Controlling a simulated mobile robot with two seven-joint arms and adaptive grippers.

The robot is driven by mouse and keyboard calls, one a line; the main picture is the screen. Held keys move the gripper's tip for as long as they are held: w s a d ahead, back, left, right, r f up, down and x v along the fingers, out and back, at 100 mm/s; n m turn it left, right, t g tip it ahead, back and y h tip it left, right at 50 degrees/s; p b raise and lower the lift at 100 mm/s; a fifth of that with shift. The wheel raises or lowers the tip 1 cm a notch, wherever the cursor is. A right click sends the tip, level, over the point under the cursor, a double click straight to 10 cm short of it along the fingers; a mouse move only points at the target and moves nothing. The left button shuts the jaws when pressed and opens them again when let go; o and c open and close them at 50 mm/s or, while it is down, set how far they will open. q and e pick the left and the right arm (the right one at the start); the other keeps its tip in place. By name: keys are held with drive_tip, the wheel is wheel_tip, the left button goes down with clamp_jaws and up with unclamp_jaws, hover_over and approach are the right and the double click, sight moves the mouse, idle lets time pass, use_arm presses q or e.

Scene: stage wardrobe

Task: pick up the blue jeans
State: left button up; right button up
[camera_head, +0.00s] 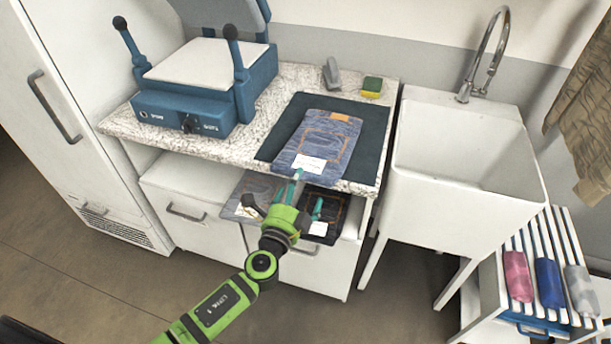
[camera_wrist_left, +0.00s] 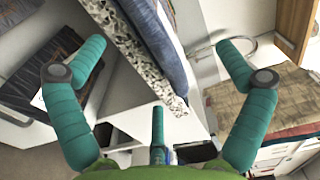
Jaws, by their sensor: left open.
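The folded blue jeans (camera_head: 318,135), with a white label and an orange-stitched pocket, lie on a dark mat (camera_head: 375,128) on the speckled counter. My left gripper (camera_head: 286,192) is open and empty in front of the counter's front edge, just below the label end of the jeans. In the left wrist view the spread teal fingers (camera_wrist_left: 160,65) have the counter edge between them, with a blue denim strip of the jeans (camera_wrist_left: 168,35) along it. The gripper hides part of the open drawer below. My right gripper is not in view.
The open drawer holds a grey-blue folded garment (camera_head: 238,190) and a black one (camera_head: 328,217). A blue press (camera_head: 190,105) stands on the counter's left. A sponge (camera_head: 371,87) and a grey object (camera_head: 332,74) are behind the mat. A white sink (camera_head: 455,160) adjoins on the right.

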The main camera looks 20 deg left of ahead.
sight(303, 181)
use_arm(q)
drive_tip(key=shift+w+d+b, duration=0.15)
drive_tip(key=shift+w+b, duration=0.45)
drive_tip(key=shift+w, duration=1.8)
